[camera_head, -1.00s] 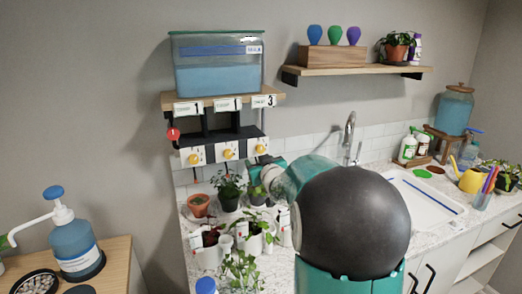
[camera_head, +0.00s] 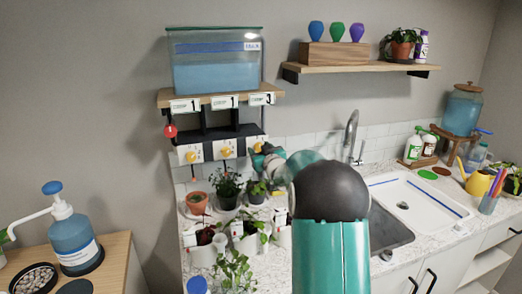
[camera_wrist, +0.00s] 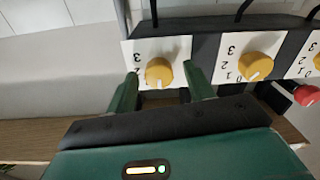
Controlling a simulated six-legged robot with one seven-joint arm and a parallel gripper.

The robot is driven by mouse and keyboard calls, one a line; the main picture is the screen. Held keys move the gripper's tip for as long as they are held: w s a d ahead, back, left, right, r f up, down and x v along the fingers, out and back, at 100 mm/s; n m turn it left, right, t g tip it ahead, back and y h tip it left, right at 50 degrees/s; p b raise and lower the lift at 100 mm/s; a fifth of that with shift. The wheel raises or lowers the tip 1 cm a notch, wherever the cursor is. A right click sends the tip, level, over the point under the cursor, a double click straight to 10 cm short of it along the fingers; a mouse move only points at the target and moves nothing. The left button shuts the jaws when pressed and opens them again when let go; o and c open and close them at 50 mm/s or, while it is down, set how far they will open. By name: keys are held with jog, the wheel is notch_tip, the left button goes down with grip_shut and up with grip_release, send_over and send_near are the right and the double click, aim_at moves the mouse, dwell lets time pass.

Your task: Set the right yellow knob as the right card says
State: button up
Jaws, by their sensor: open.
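The right yellow knob (camera_wrist: 159,72) is on a white plate marked with 2 and 3, at the left of the wrist view. In the head view it is largely hidden by my gripper at the right end of the knob row. The right card (camera_head: 262,99) reads 3. My gripper (camera_wrist: 160,80) is open, with one green finger on each side of the right knob; whether they touch it I cannot tell. The middle knob (camera_wrist: 256,66) stands beside it, and the left knob (camera_head: 190,156) is at the row's other end.
A blue water tank (camera_head: 215,60) stands on the wooden shelf (camera_head: 215,98) above the knobs. Several potted plants (camera_head: 228,187) crowd the counter below. A sink (camera_head: 405,205) lies to the right.

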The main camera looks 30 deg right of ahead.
jog(key=shift+w, duration=0.2)
jog(key=shift+d, duration=0.1)
jog(key=c, duration=1)
jog(key=shift+o, duration=0.2)
jog(key=shift+m, duration=0.3)
jog(key=m, duration=2.3)
jog(key=shift+f+m+h, duration=0.15)
jog(key=shift+m+h, duration=0.25)
